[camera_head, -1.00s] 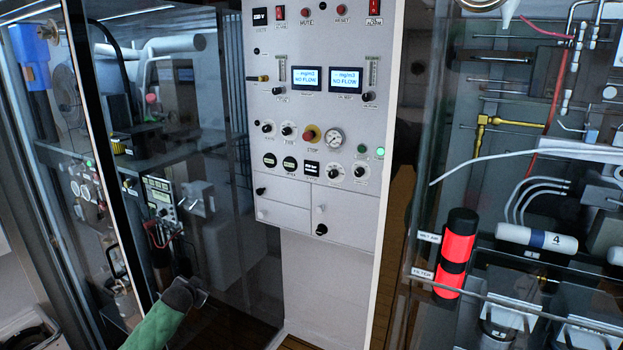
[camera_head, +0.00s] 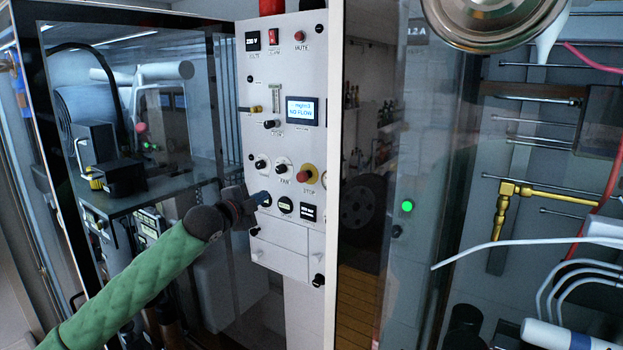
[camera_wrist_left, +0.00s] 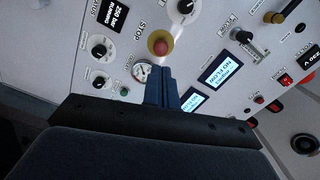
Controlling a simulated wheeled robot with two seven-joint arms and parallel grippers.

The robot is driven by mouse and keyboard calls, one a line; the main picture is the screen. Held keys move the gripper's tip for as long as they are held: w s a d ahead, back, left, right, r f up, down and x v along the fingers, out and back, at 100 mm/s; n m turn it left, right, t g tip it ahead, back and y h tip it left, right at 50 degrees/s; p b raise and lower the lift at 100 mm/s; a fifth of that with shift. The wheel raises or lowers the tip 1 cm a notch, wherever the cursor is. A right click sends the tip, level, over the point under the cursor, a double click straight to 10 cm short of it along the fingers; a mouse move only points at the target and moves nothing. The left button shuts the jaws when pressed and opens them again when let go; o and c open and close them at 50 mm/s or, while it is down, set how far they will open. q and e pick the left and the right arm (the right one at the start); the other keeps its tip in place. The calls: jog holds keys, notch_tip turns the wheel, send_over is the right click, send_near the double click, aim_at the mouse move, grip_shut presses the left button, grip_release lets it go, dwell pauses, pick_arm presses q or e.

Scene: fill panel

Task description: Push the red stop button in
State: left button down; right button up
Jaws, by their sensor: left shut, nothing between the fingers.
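The red stop button (camera_head: 304,175) sits on a yellow ring on the white panel (camera_head: 290,240), above the label STOP. It also shows in the left wrist view (camera_wrist_left: 160,45), just beyond my fingertips. My left gripper (camera_head: 257,200) is shut and empty, at the panel's left side, to the left of and a little below the button. In the left wrist view its two blue fingers (camera_wrist_left: 163,70) lie together and point toward the button. In the head view a gap shows between the fingers and the button. My right gripper is not in view.
Knobs and a gauge (camera_wrist_left: 142,72) surround the button. A lit display (camera_head: 302,110) is above it. Glass cabinets stand on the left and right of the panel. A round metal part (camera_head: 492,25) hangs at the top right.

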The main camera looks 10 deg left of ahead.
aim_at(300, 179)
pick_arm(q)
jog(key=shift+s+d+r+m+h, duration=0.2)
jog(key=shift+d+m, duration=0.1)
jog(key=shift+m, duration=0.7)
jog(key=shift+s+d+r+m+h, duration=0.1)
jog(key=shift+d+r+m, duration=0.15)
jog(key=shift+m, duration=0.75)
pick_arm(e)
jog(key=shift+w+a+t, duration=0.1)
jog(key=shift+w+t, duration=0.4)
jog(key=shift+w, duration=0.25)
pick_arm(q)
jog(key=p+x, duration=0.1)
jog(key=x, duration=1.1)
jog(key=shift+w+f, duration=0.1)
jog(key=shift+w, duration=0.25)
jog(key=shift+w+d, duration=0.25)
jog(key=shift+w, duration=0.3)
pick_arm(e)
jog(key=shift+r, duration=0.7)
pick_arm(q)
jog(key=shift+w+d, duration=0.1)
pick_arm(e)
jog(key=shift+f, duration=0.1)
